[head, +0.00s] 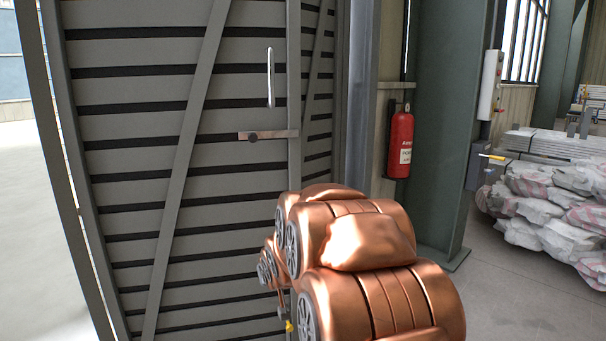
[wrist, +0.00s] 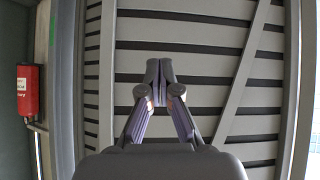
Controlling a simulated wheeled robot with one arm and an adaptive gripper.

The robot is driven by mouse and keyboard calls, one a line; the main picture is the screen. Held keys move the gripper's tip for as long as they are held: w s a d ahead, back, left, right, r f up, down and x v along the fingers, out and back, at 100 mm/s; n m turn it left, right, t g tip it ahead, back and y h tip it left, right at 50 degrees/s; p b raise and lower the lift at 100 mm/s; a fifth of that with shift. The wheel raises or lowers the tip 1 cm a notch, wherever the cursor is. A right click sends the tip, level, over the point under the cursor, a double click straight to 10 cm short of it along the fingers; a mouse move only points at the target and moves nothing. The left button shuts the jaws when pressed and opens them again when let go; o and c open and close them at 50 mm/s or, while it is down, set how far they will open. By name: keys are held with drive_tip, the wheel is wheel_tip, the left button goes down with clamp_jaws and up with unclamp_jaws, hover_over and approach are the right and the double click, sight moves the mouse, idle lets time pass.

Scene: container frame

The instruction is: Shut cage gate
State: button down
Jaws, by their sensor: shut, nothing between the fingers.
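The cage gate (head: 140,131) is a tall grey slatted panel with dark gaps and a diagonal brace, filling the left half of the head view. A pale vertical handle (head: 270,77) and a flat latch bar (head: 262,135) sit near its right edge. A narrower slatted section (head: 318,100) stands right of that edge; I cannot tell whether the gate is fully closed. The slats (wrist: 205,63) also fill the middle of the wrist view. My gripper (wrist: 159,68) is shut and empty, pointing at the slats. I cannot tell whether it touches them.
A red fire extinguisher (head: 400,145) hangs beside a green column (head: 440,130) right of the gate. Wrapped bundles (head: 550,205) and stacked boards (head: 550,143) lie farther right. Bare floor (head: 500,290) shows between the column and bundles. Bright open floor (head: 40,210) shows at left.

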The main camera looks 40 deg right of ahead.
drive_tip(key=w+d+r+m+t+h+p, duration=0.1)
drive_tip(key=d+r+t+h+p, duration=0.15)
drive_tip(key=d+r, duration=0.65)
drive_tip(key=w+d+r+m+t+h+p, duration=0.15)
drive_tip(key=d+r+t, duration=0.35)
drive_tip(key=d, duration=0.6)
drive_tip(key=w+d+r+g, duration=0.1)
drive_tip(key=w+d, duration=0.5)
drive_tip(key=w, duration=0.5)
drive_tip(key=shift+w+d+r+n+h+b, duration=0.15)
drive_tip(key=shift+w+d+n+h+b, duration=0.2)
drive_tip(key=shift+w+n, duration=0.1)
